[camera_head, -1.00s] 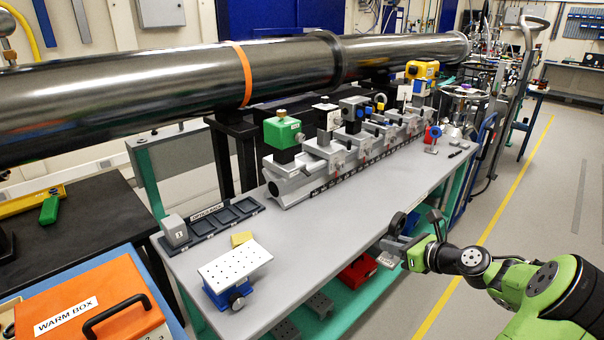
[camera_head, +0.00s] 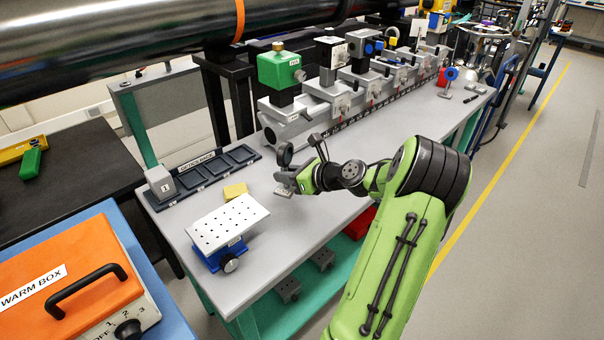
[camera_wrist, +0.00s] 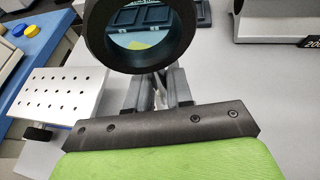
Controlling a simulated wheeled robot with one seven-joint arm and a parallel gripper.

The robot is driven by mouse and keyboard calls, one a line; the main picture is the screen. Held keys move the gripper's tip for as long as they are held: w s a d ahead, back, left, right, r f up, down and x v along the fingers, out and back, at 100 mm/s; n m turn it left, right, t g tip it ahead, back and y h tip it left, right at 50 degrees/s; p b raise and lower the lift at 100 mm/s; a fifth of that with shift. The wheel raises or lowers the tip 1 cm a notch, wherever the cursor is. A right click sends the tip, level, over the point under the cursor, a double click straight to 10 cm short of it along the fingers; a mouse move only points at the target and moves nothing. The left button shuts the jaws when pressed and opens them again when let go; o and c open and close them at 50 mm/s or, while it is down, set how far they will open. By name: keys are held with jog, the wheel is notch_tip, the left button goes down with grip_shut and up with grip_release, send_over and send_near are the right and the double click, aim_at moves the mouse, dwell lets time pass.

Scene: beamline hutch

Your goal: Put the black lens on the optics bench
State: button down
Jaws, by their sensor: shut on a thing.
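My gripper (camera_head: 300,185) is shut on the black lens (camera_head: 285,154), a dark ring-shaped mount with clear glass. The lens stands up from the fingers, above the front part of the grey optics bench (camera_head: 330,210). In the wrist view the lens ring (camera_wrist: 188,58) fills the top middle, beyond the gripper's fingers (camera_wrist: 160,88). The ring hides part of the bench behind it. The head view does not clearly show how high the lens is above the bench top.
A perforated plate on a blue stand (camera_head: 228,226), a yellow block (camera_head: 235,191) and the optics rack tray (camera_head: 216,172) are to the left. A rail with several mounts (camera_head: 345,110) runs along the back. An orange warm box (camera_head: 75,285) is at lower left. Bare bench top surrounds my gripper.

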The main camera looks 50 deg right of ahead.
aim_at(287, 187)
notch_tip(287, 187, down, 5)
jog(key=shift+f+b, duration=0.1)
jog(key=shift+b, duration=0.85)
jog(key=shift+f, duration=0.1)
jog(key=c, duration=1)
grip_release()
